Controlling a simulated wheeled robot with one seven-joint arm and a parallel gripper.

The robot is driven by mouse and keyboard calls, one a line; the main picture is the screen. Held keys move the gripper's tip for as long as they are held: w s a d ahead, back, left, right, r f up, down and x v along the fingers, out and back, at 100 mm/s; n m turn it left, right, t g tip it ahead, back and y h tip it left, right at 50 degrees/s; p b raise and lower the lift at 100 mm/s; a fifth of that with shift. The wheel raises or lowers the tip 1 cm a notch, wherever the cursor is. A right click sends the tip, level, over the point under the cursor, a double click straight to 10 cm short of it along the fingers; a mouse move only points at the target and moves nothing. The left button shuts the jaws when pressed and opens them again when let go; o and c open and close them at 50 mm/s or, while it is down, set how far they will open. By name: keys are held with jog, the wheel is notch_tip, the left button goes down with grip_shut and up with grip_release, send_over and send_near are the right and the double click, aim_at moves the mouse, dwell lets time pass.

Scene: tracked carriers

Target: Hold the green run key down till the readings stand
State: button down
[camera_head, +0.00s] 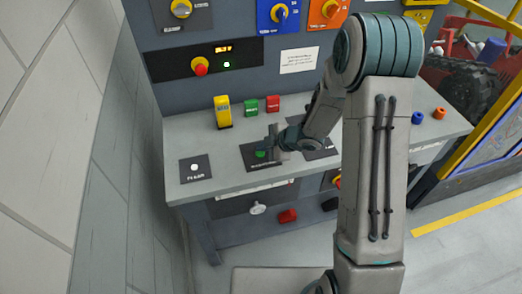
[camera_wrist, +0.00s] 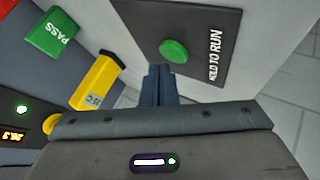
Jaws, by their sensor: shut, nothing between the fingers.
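The green run key (camera_head: 261,154) is a round button on a dark plate on the bench top. In the wrist view the green run key (camera_wrist: 174,51) shows unobstructed beside the lettering "HOLD TO RUN". My gripper (camera_head: 271,148) is shut and empty, just over the key's plate. In the wrist view my gripper's fingertips (camera_wrist: 158,70) point at the plate, just short of the key in the picture; I cannot tell their height above it. The readings display (camera_head: 224,49) glows orange on the back panel, its digits too small to read.
A yellow block (camera_head: 223,112), a green PASS block (camera_head: 251,107) and a red block (camera_head: 273,103) stand behind the plate. A white button (camera_head: 194,167) sits at left. A red stop knob (camera_head: 200,66) and a lit green lamp (camera_head: 227,64) are on the panel.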

aim_at(263, 154)
jog(key=shift+r, duration=0.25)
notch_tip(263, 154, up, 5)
jog(key=p, duration=0.4)
jog(key=shift+p, duration=0.4)
jog(key=shift+f, duration=0.1)
dwell(1.6)
